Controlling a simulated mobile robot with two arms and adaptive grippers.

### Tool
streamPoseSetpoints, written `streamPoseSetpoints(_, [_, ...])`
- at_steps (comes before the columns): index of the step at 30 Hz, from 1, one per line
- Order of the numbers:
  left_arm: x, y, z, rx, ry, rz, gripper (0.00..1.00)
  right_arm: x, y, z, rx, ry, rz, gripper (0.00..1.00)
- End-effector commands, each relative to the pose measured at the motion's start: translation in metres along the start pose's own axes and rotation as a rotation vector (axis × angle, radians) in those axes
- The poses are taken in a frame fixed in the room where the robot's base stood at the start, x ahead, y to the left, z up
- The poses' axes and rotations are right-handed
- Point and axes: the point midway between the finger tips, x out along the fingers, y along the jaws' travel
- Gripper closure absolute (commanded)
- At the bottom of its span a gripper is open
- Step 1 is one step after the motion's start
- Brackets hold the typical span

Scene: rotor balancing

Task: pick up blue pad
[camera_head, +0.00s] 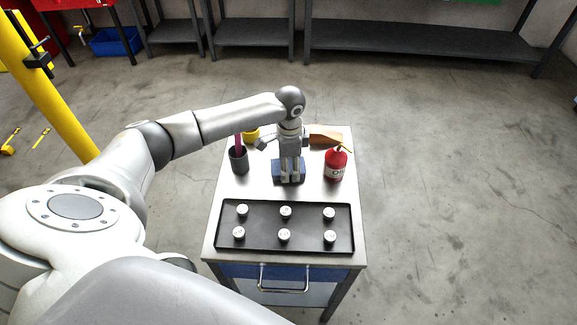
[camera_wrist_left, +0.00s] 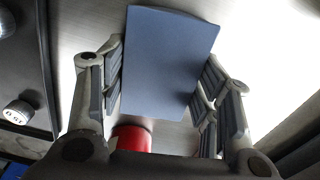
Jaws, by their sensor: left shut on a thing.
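The blue pad (camera_head: 277,171) is a small blue block near the middle of the metal-topped cart. It fills the space between the fingers in the left wrist view (camera_wrist_left: 170,62). My left gripper (camera_head: 290,177) comes down from above and is shut on the pad, with a finger on each side of it (camera_wrist_left: 166,95). The fingers hide part of the pad in the head view. I cannot tell whether the pad touches the cart top. My right gripper is not in view.
A black tray (camera_head: 262,245) with several white-topped weights lies in front. A red oil can (camera_head: 336,165) stands close right of the gripper. A dark cup (camera_head: 238,160) is on the left, with a yellow item (camera_head: 251,133) and a brown wedge (camera_head: 325,137) behind.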

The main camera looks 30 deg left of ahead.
Motion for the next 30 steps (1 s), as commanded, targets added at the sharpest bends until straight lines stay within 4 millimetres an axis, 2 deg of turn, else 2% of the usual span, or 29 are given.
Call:
streamPoseSetpoints(5, [-0.005, -0.001, 0.000, 0.000, 0.001, -0.001, 0.66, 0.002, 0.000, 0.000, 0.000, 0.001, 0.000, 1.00])
streamPoseSetpoints(11, [-0.030, -0.001, -0.001, 0.000, 0.003, -0.003, 0.66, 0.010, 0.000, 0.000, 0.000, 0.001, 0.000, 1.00])
streamPoseSetpoints(17, [-0.058, 0.019, 0.011, 0.002, 0.002, -0.003, 0.66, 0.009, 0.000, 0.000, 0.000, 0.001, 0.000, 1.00])
streamPoseSetpoints(22, [-0.090, 0.044, 0.023, 0.003, 0.002, -0.003, 0.66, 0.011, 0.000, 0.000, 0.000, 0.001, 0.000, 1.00])
streamPoseSetpoints(30, [-0.112, 0.088, 0.046, 0.002, 0.000, -0.002, 0.66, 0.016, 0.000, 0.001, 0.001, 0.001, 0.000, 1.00])
